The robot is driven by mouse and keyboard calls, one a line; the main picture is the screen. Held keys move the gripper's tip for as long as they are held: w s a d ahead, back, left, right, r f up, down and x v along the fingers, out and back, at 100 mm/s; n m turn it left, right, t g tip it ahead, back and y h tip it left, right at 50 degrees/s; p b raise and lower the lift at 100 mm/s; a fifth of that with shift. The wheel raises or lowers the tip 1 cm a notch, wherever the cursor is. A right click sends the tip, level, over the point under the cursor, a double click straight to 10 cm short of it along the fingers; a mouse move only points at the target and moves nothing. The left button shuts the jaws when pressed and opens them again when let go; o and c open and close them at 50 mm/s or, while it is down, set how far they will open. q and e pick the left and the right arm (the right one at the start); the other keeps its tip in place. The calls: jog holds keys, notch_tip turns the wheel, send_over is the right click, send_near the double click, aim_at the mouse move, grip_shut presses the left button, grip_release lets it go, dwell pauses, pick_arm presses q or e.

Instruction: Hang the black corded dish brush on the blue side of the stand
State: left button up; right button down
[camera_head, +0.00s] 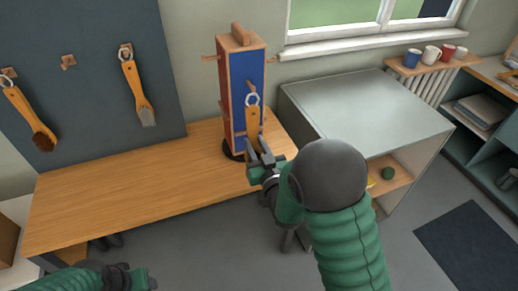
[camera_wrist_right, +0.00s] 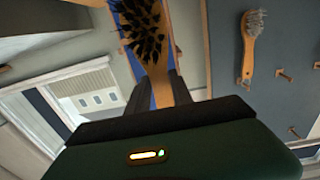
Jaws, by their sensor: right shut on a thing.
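The stand (camera_head: 224,95) is upright on the wooden bench, with a blue side (camera_head: 242,74) and an orange-red side. The dish brush (camera_head: 252,118) has an orange handle, a pale loop at its top, and black bristles (camera_wrist_right: 143,22) in the right wrist view. My right gripper (camera_head: 258,151) is shut on the handle, holding the brush upright before the blue side. The loop is just below a wooden peg (camera_head: 250,86); I cannot tell whether it is around it. The bristles are hidden in the head view. My left gripper (camera_head: 146,280) is at the lower left, jaws unclear.
Two brushes, one dark-bristled (camera_head: 40,137) and one grey-bristled (camera_head: 147,112), hang on the grey board (camera_head: 95,100). An empty peg (camera_head: 68,62) is between them. A grey-topped cabinet (camera_head: 350,105) stands right of the stand. The bench (camera_head: 125,190) is clear left of the stand.

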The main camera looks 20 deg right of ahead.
jog(key=w, duration=0.3)
jog(key=w+d, duration=0.1)
jog(key=w, duration=0.1)
jog(key=shift+w+f, duration=0.3)
jog(key=shift+f, duration=0.1)
pick_arm(q)
jog(key=shift+d+f+b, duration=0.25)
jog(key=shift+d+b, duration=0.2)
jog(key=shift+d, duration=0.4)
pick_arm(e)
jog(key=shift+w+d+f, duration=0.2)
jog(key=shift+w, duration=0.3)
jog(key=shift+w+d+f, duration=0.15)
jog(key=shift+w, duration=0.3)
